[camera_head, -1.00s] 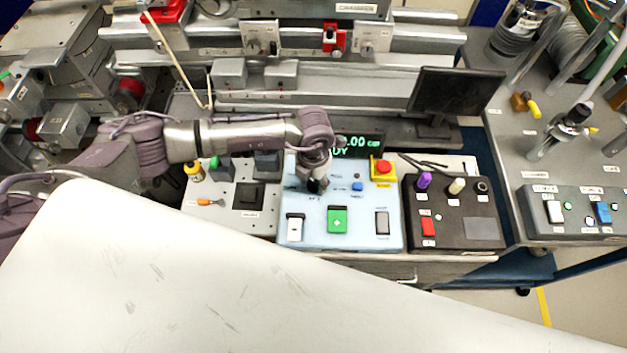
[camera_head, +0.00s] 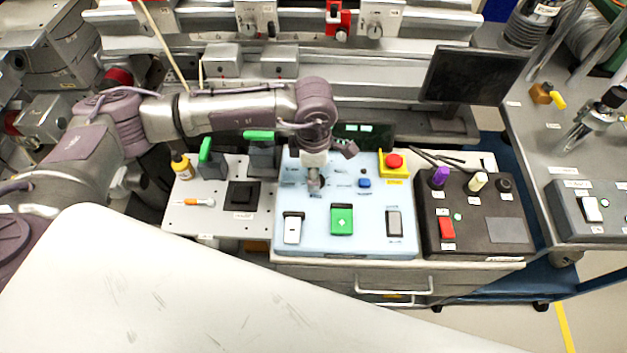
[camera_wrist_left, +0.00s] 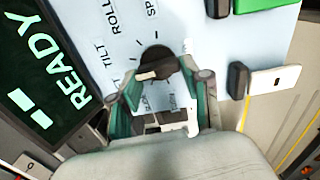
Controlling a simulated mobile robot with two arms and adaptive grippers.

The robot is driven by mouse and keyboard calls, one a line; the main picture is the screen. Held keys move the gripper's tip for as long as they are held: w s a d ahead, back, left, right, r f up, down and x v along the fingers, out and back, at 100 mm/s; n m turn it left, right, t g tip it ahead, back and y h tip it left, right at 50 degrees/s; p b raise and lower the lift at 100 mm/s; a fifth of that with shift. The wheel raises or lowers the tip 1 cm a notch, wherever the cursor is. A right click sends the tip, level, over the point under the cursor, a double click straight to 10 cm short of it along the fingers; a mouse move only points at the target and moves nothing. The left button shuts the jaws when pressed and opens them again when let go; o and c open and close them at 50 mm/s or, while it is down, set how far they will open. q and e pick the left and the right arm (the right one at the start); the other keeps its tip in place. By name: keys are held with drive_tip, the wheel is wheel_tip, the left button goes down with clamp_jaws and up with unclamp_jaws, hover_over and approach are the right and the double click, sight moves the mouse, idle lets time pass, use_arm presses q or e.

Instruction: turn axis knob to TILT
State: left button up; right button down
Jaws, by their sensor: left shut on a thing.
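The dark round axis knob (camera_wrist_left: 157,61) sits on the light-blue control panel (camera_head: 300,243). In the left wrist view the printed labels ROLL, TILT and a partly cut-off SP... lie around its far and left sides. A pale bar shows at the knob's near left edge; I cannot tell exactly which label the knob points to. My left gripper (camera_wrist_left: 162,82) is shut on the knob, one finger on each side. My right gripper is not in view.
The panel also carries a green button (camera_head: 341,220), a blue button (camera_head: 364,183) and a red emergency stop (camera_head: 394,161). A display reading READY (camera_wrist_left: 50,75) stands close beside the gripper. A black control box (camera_head: 470,240) is at the right.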

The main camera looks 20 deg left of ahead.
use_arm(q)
drive_tip(key=m+b, duration=0.3)
drive_tip(key=b, duration=0.1)
drive_tip(key=shift+w+f, duration=0.1)
drive_tip(key=shift+f, duration=0.05)
drive_tip(key=shift+m+b, duration=0.5)
drive_tip(key=shift+m, duration=0.3)
drive_tip(key=shift+r, duration=0.2)
drive_tip(key=o, duration=1.2)
drive_tip(key=shift+c, duration=0.2)
wheel_tip(320, 180, up, 12)
